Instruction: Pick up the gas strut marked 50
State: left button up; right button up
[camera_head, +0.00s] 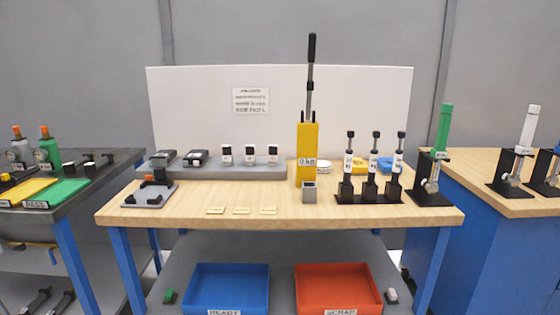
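Three gas struts stand upright in a black rack (368,198) on the right part of the wooden table (285,205). The left strut (348,163), the middle strut (374,160) and the right strut (397,163) each have a black top, a thin rod and a white label band. The marks on the labels are too small to read, so I cannot tell which one is marked 50. Neither of my grippers is in view.
A tall yellow press (307,150) stands left of the rack, and a green clamp device (441,140) right of it. A grey shelf (225,172) holds small devices. Blue (227,290) and red (338,285) bins sit below. The table's front middle is mostly clear.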

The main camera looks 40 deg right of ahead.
aim_at(350, 134)
jog(key=u, duration=0.3)
jog(key=k, duration=1.2)
jog(key=z, duration=1.6)
jog(key=i, duration=0.5)
